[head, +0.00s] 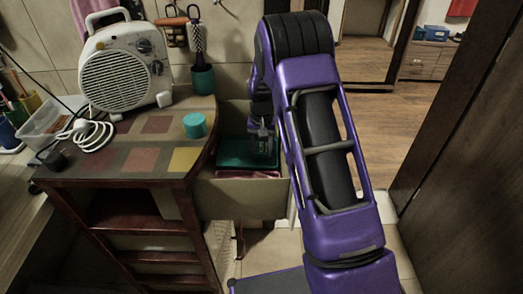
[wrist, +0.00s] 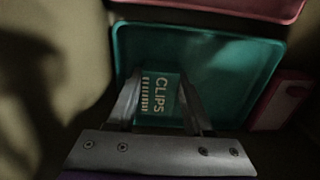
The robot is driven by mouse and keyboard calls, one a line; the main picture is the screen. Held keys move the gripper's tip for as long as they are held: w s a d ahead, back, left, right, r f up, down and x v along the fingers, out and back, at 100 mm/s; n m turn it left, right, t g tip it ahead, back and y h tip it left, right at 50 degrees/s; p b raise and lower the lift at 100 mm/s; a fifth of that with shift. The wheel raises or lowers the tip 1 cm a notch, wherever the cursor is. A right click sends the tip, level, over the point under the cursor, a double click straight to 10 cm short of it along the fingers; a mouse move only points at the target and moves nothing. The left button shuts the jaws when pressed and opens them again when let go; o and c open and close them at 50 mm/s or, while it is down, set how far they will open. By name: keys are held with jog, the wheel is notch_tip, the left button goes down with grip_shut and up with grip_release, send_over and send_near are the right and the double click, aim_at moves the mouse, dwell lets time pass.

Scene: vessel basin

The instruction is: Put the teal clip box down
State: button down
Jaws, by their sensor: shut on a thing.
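The teal clip box (wrist: 160,100), marked "CLIPS" in pale letters, is between the two fingers of my gripper (wrist: 161,88) in the wrist view. My gripper is shut on it. In the head view my gripper (head: 262,142) reaches down into the open drawer (head: 240,197), and I cannot make out the box there. Beneath the box is a larger flat teal tray (wrist: 230,65), which also shows in the head view (head: 233,153). I cannot tell whether the box touches it.
A pink-red item (wrist: 260,6) lies beyond the teal tray, and a red and white item (wrist: 282,98) lies at its right. The cabinet top (head: 150,145) beside the drawer holds a white fan heater (head: 125,65), a teal round container (head: 195,124) and a cable.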

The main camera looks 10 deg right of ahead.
aim_at(262, 150)
jog(key=shift+c, duration=1.5)
grip_release()
jog(key=shift+f, duration=0.15)
notch_tip(262, 150, up, 12)
jog(key=p, duration=0.2)
jog(key=shift+r, duration=0.2)
